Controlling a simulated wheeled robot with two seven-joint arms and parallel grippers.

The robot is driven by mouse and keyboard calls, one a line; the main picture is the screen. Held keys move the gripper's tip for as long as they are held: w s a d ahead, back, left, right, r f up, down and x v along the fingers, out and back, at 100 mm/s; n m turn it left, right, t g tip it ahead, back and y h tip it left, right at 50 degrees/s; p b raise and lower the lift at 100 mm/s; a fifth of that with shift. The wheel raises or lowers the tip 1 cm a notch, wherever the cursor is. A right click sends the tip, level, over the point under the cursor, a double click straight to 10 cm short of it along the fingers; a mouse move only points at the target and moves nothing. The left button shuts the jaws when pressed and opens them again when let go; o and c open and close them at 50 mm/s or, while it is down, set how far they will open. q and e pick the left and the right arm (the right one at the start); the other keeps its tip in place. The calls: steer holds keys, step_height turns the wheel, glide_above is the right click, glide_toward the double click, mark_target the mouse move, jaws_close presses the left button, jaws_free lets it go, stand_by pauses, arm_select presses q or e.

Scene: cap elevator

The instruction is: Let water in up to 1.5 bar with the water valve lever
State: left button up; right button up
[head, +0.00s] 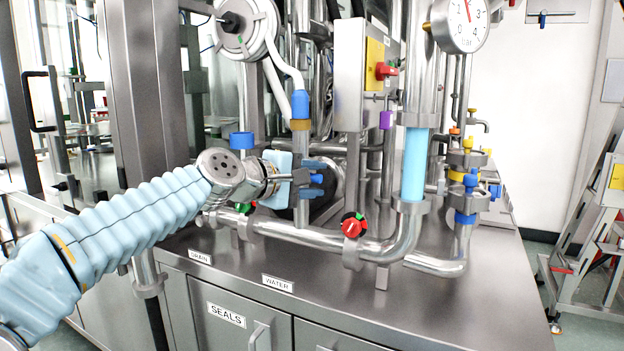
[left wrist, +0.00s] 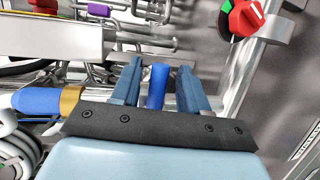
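My left gripper (head: 312,178) reaches in from the left to the vertical pipe above the WATER label (head: 278,283). In the left wrist view its two dark blue fingers (left wrist: 158,90) stand apart, one on each side of a blue lever handle (left wrist: 157,86). A narrow gap shows on both sides of the handle. In the head view the handle (head: 317,179) is small and partly hidden by the gripper. The pressure gauge (head: 461,22) is cut by the top edge; its red needle points up, slightly left. My right gripper is out of view.
A red-and-green knob (head: 352,226) sits on the horizontal pipe right of the gripper; it also shows in the left wrist view (left wrist: 246,17). A light blue sight tube (head: 414,165) stands farther right. A DRAIN label (head: 200,257) lies left. A ladder (head: 595,235) stands far right.

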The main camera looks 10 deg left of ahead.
arm_select(q)
steer(key=shift+s+a, duration=0.1)
steer(key=b+v, duration=0.2)
steer(key=v, duration=1.1)
steer(key=shift+s+a, duration=0.15)
steer(key=shift+s, duration=0.05)
steer(key=shift+r, duration=0.1)
